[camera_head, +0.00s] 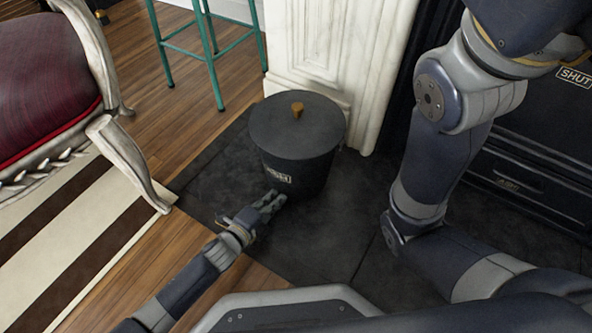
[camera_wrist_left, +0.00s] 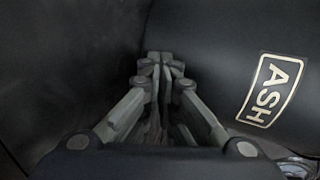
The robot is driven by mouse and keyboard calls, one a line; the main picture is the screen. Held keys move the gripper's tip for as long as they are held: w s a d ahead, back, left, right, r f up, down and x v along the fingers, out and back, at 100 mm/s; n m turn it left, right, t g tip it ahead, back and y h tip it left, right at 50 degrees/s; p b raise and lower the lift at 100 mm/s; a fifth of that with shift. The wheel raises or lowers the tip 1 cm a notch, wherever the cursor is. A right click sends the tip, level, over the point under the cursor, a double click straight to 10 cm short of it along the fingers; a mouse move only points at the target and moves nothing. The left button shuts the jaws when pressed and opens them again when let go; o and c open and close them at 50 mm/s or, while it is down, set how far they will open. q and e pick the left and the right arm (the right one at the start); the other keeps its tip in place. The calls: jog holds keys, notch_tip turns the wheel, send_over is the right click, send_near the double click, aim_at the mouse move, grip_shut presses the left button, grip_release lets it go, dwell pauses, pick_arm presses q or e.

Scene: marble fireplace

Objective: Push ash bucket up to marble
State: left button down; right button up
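The black ash bucket (camera_head: 298,150) stands upright on the dark hearth slab, with its lid on and a wooden knob on top. Its pale-framed ASH label faces my left gripper. Its far side overlaps the foot of the white marble pillar (camera_head: 335,50) in the head view; whether they touch is hidden. My left gripper (camera_head: 272,200) is low at the bucket's near side, just below the label, fingers together and empty. In the left wrist view the fingertips (camera_wrist_left: 160,65) meet beside the bucket wall (camera_wrist_left: 225,65); I cannot tell if they touch it. My right gripper is out of view.
A dark fireplace front (camera_head: 535,150) is on the right, partly behind my right arm. A red chair (camera_head: 45,75) and striped rug (camera_head: 75,215) are on the left. A teal stool (camera_head: 210,50) stands behind. Dark hearth slab (camera_head: 310,240) is clear in front of the bucket.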

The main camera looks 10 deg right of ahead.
pick_arm(q)
jog(key=shift+w+d+r+b, duration=0.1)
jog(key=shift+w+d+b, duration=0.2)
jog(key=shift+w+d, duration=0.55)
jog(key=shift+w+d+r+b, duration=0.1)
jog(key=shift+w+d+b, duration=0.2)
jog(key=shift+w+d, duration=0.55)
jog(key=shift+w+a, duration=0.1)
jog(key=shift+w, duration=0.2)
jog(key=shift+w+d+b, duration=0.3)
jog(key=shift+w+d, duration=0.15)
jog(key=shift+w, duration=0.15)
jog(key=shift+s+a+p, duration=0.45)
jog(key=shift+s, duration=0.1)
jog(key=shift+s+a+f+p, duration=0.1)
jog(key=shift+s+a+p, duration=0.35)
jog(key=shift+s+a, duration=0.35)
jog(key=shift+s+d, duration=0.1)
jog(key=shift+s, duration=0.05)
